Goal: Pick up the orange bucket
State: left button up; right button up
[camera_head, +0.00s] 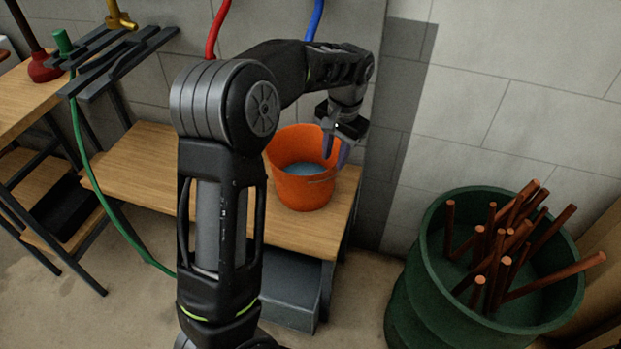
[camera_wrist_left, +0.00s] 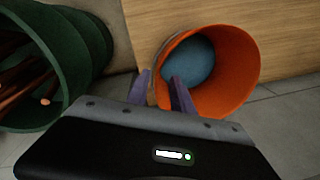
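The orange bucket (camera_head: 303,193) stands upright near the right end of a low wooden bench, with a blue-grey surface inside it. In the left wrist view the bucket (camera_wrist_left: 238,68) opens toward the camera. My left gripper (camera_head: 335,160) points down at the bucket's right rim. In the left wrist view its two purple fingers (camera_wrist_left: 161,77) are apart, with the left rim between them, one finger inside and one outside. I cannot tell whether either finger touches the wall. My right gripper is not in view.
The wooden bench (camera_head: 142,165) is bare left of the bucket. A green barrel (camera_head: 402,310) with several reddish-brown rods (camera_head: 497,247) stands at the right. A concrete wall (camera_head: 480,100) with red and blue hoses is behind. A green hose (camera_head: 97,185) hangs at the left.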

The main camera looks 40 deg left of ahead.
aim_at(333, 167)
pick_arm(q)
jog(key=shift+s+f, duration=0.1)
jog(key=shift+f, duration=0.5)
jog(key=shift+f+b, duration=0.4)
jog(key=shift+b, duration=0.2)
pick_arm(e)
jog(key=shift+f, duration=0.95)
pick_arm(q)
jog(key=shift+r, duration=0.1)
jog(key=shift+a+f, duration=0.15)
jog(key=shift+f, duration=1.2)
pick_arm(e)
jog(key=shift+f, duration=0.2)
pick_arm(q)
jog(key=f, duration=0.1)
jog(key=f+b, duration=0.1)
jog(key=f, duration=0.3)
jog(key=shift+a+f, duration=0.1)
jog(key=shift+a, duration=0.2)
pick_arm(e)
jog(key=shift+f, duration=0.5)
